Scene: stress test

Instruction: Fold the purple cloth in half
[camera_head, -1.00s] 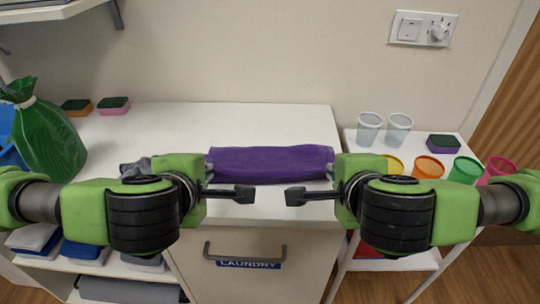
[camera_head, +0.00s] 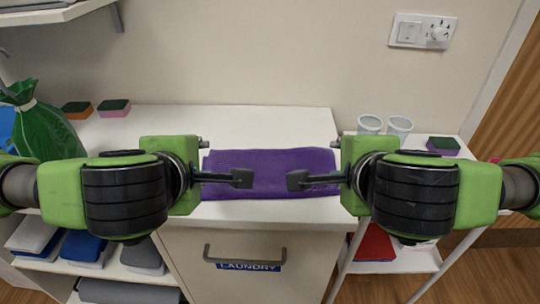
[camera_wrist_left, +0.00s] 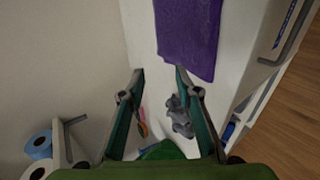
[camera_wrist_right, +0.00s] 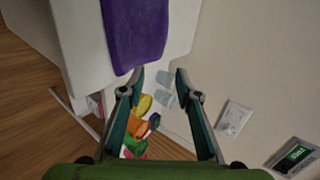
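The purple cloth (camera_head: 265,162) lies spread as a wide rectangle on the white cabinet top (camera_head: 240,120), its near edge close to the cabinet's front edge. My left gripper (camera_head: 240,178) is at the cloth's left side, and my right gripper (camera_head: 298,180) is at its right side. Each has a dark finger in front of the cloth in the head view. In the left wrist view, the cloth (camera_wrist_left: 188,35) lies beyond open, empty fingers. In the right wrist view, the cloth (camera_wrist_right: 135,35) also lies beyond open, empty fingers. I cannot tell whether any finger touches it.
A green bag (camera_head: 45,130) and two sponges (camera_head: 113,108) stand left. Clear cups (camera_head: 370,124), a purple sponge (camera_head: 442,146) and coloured cups (camera_wrist_right: 137,128) are on the right stand. A grey crumpled item (camera_wrist_left: 182,118) lies left of the cloth. The cabinet top behind the cloth is clear.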

